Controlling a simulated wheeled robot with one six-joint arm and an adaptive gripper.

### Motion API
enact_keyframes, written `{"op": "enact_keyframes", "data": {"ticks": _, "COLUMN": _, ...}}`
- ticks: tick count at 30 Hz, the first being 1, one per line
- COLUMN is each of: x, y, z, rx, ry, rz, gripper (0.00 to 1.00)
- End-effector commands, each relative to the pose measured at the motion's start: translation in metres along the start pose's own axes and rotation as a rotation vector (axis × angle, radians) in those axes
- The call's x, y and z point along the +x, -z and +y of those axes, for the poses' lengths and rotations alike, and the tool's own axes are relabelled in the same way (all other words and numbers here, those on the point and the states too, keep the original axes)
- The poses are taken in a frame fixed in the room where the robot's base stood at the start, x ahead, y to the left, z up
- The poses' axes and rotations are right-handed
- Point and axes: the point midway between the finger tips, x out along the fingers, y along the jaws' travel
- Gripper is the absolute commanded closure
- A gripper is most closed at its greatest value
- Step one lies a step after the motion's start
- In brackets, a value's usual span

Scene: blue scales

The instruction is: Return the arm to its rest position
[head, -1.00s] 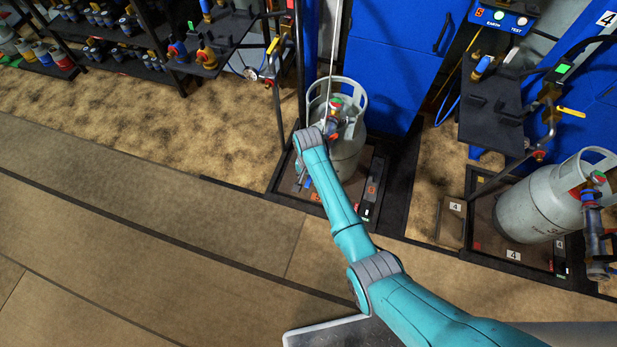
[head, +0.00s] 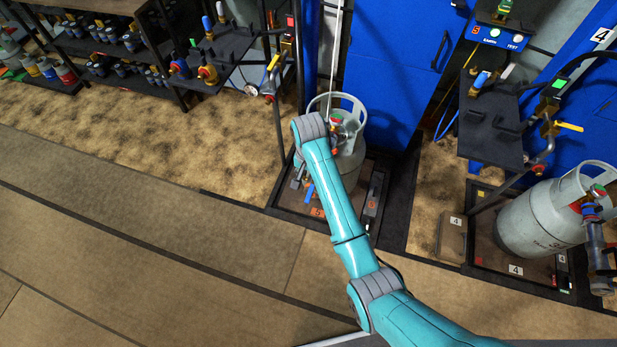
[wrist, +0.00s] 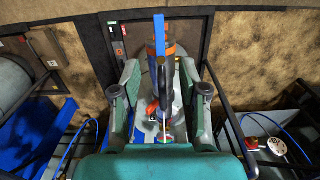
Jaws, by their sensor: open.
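My teal arm (head: 335,200) reaches out over the grey gas cylinder (head: 350,160) on the middle scale (head: 372,205). Its grey wrist joint covers part of the cylinder's collar and valve. My gripper is mostly hidden behind the arm in the head view. In the wrist view my gripper (wrist: 159,70) is open, with one finger on each side of a grey fitting with a blue lever (wrist: 160,38) and an orange band. Gaps show between the fingers and the fitting. The blue lever (head: 309,194) also shows beside the arm in the head view.
A second cylinder (head: 540,215) stands on the scale at right. Dark shelves with valves (head: 215,55) stand at upper left. A blue cabinet (head: 400,60) is behind the middle scale. A pole (head: 334,50) rises behind the cylinder. The floor at left (head: 120,240) is clear.

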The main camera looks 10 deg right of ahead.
Motion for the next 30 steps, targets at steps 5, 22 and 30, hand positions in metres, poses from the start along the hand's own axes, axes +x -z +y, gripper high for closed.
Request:
{"op": "enact_keyframes", "data": {"ticks": 5, "x": 0.000, "y": 0.000, "z": 0.000, "rx": 0.000, "ry": 0.000, "rz": 0.000, "gripper": 0.56}}
{"op": "enact_keyframes", "data": {"ticks": 22, "x": 0.052, "y": -0.029, "z": 0.034, "rx": -0.049, "ry": 0.070, "rz": 0.092, "gripper": 0.56}}
{"op": "enact_keyframes", "data": {"ticks": 30, "x": 0.095, "y": -0.074, "z": 0.082, "rx": -0.123, "ry": 0.164, "rz": 0.246, "gripper": 0.56}}
